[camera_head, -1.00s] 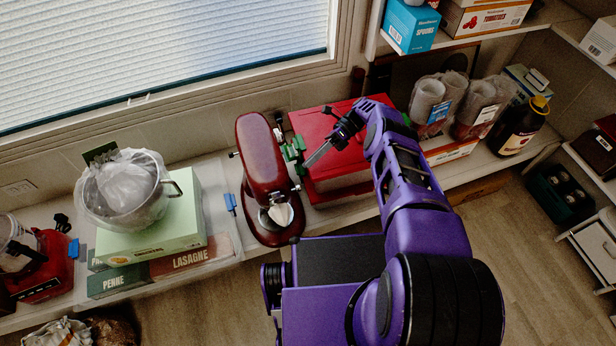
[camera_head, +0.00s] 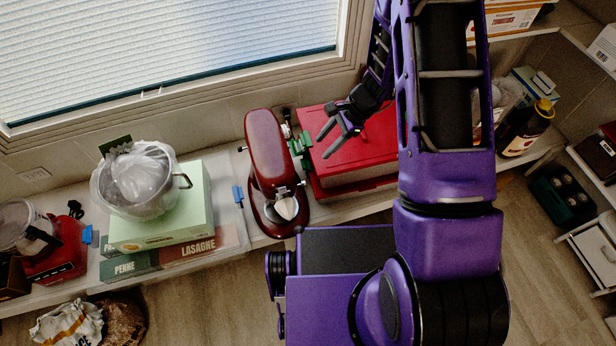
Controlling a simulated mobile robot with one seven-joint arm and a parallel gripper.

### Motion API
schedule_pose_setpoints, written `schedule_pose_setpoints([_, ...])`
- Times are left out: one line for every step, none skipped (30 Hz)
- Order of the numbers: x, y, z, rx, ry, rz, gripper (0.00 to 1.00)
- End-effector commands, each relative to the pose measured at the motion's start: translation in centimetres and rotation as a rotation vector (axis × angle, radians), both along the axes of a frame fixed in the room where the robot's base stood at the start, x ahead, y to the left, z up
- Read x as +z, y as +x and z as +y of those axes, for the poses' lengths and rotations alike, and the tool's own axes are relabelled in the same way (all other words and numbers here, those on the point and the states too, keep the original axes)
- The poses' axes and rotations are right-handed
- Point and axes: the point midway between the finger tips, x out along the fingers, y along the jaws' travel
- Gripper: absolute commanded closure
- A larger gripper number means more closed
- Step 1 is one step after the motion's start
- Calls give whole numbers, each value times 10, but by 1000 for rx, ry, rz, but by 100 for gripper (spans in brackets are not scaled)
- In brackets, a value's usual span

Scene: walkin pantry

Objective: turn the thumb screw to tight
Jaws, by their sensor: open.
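A dark red stand mixer (camera_head: 267,160) stands on the shelf counter at the middle. Small knobs show on it, one at its left side (camera_head: 241,149) and one at its right side (camera_head: 300,183). I cannot tell for certain which part is the thumb screw, nor how tight it is. A green part (camera_head: 301,147) sits just right of the mixer's head. My gripper (camera_head: 322,148) is open and empty, its dark fingers apart and pointing down-left. In the picture it lies over the red box's left side, right of the green part and apart from the mixer.
A red box (camera_head: 357,155) stands right of the mixer, partly behind my arm. Left of the mixer, a steel pot with a bag (camera_head: 140,182) rests on a pale green box (camera_head: 165,228) above pasta boxes. A blue clip (camera_head: 238,195) is near the mixer. A dark bottle (camera_head: 525,128) stands at the right.

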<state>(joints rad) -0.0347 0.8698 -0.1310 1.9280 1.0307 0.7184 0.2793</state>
Motion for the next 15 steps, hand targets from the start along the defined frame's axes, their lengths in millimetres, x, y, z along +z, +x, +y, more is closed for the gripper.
schedule_pose_setpoints([7,-9,-6,9,-28,-21,46])
schedule_pose_setpoints([9,-13,-10,12,-42,-33,46])
schedule_pose_setpoints([11,-17,-14,18,-58,-45,46])
schedule_pose_setpoints([12,-20,-16,21,-67,-51,46])
schedule_pose_setpoints([13,-22,-18,25,-75,-56,46])
schedule_pose_setpoints([12,-23,-19,26,-81,-60,46])
schedule_pose_setpoints([11,-25,-20,27,-84,-61,46])
schedule_pose_setpoints([10,-25,-20,28,-86,-62,46])
schedule_pose_setpoints([7,-25,-18,29,-86,-62,46])
schedule_pose_setpoints([4,-25,-17,30,-86,-62,46])
schedule_pose_setpoints([0,-25,-16,30,-86,-62,46])
schedule_pose_setpoints([-6,-25,-13,29,-87,-60,46])
schedule_pose_setpoints([-12,-25,-11,29,-87,-60,46])
schedule_pose_setpoints([-17,-25,-9,30,-86,-60,46])
schedule_pose_setpoints([-25,-25,-5,30,-85,-59,46])
